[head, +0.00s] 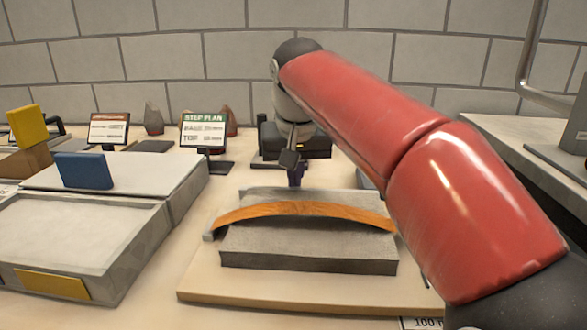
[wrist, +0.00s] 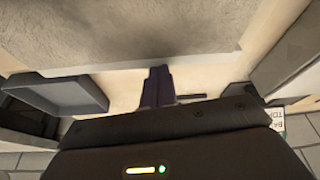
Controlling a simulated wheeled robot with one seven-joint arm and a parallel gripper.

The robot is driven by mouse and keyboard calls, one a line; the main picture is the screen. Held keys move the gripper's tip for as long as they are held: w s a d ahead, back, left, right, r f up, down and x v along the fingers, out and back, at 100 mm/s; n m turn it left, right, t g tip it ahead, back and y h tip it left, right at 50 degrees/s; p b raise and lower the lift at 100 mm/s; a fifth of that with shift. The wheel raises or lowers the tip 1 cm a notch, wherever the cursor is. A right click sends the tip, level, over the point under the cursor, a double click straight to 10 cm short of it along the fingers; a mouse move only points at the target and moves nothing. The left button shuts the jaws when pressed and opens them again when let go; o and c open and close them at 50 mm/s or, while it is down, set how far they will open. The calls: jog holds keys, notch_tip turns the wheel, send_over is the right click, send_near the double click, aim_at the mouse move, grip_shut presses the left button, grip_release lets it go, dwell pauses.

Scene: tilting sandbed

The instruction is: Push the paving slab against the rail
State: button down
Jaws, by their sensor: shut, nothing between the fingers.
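The grey paving slab (head: 310,252) lies flat on a tan board (head: 240,291) in the head view. Its broad face and far edge also seem to fill the top of the wrist view (wrist: 120,25). An orange curved strip (head: 300,209) crosses above the slab from side to side. I cannot tell which part is the rail. My gripper (head: 296,177) points down just behind the slab's far edge. Its dark fingers are closed together and empty in the wrist view (wrist: 158,74). The tips are very near that edge; I cannot tell whether they touch.
A sand-coloured tray (head: 75,240) and a blue block (head: 84,170) on a pale slab are at left. A step-plan sign (head: 203,131) and a dark device (head: 305,141) stand behind. A blue-grey tray (wrist: 60,93) lies beside my gripper. My red arm hides the right side.

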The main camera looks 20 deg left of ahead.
jog(key=shift+s+d, duration=0.1)
jog(key=shift+s, duration=0.1)
jog(key=shift+s+d, duration=0.2)
jog(key=shift+s, duration=0.25)
jog(key=shift+s+d, duration=0.2)
jog(key=shift+s, duration=0.25)
